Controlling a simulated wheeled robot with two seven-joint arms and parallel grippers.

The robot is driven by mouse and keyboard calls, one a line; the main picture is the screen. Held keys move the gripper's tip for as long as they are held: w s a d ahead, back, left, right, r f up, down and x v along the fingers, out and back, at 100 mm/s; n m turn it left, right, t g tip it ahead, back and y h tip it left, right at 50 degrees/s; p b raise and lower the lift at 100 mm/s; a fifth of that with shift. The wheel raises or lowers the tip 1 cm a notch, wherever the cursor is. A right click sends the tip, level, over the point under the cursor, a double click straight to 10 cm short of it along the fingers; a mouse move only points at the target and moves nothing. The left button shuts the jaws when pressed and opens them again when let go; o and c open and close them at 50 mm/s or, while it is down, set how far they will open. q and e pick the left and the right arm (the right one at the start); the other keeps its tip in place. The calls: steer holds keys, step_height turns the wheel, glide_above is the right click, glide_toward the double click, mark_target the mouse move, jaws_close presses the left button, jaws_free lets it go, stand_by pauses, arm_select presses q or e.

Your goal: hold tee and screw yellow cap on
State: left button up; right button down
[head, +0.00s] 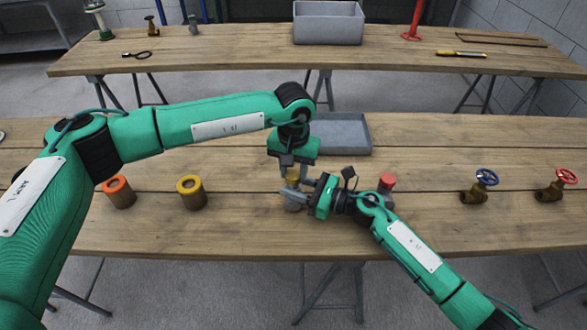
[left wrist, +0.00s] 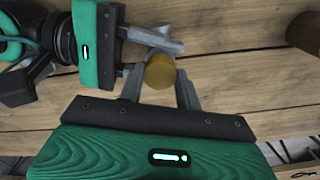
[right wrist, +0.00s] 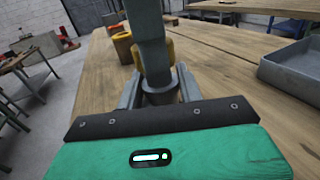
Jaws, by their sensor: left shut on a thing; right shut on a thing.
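The grey tee (head: 294,205) is near the middle of the front table, mostly hidden. My right gripper (head: 296,194) comes in from the right and is shut on it; the right wrist view shows part of the tee (right wrist: 160,96) between the fingers. The yellow cap (head: 292,174) is directly above the tee. My left gripper (head: 291,168) points down from above and is shut on the cap. In the left wrist view the round cap top (left wrist: 160,72) is between its fingers. Whether the cap's thread has engaged cannot be seen.
Orange-ringed (head: 119,192) and yellow-ringed (head: 191,192) cylinders stand to the left. A red-topped part (head: 387,181) is close right of my right gripper. A grey tray (head: 362,135) lies behind. Blue-wheel (head: 481,186) and red-wheel (head: 557,186) valves are farther right.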

arm_select(q)
steer(key=shift+f, duration=0.6)
stand_by(0.3)
steer(key=m, duration=0.6)
steer(key=shift+m, duration=0.4)
steer(key=o, duration=1)
steer(key=shift+r, duration=2.3)
steer(key=shift+c, duration=0.6)
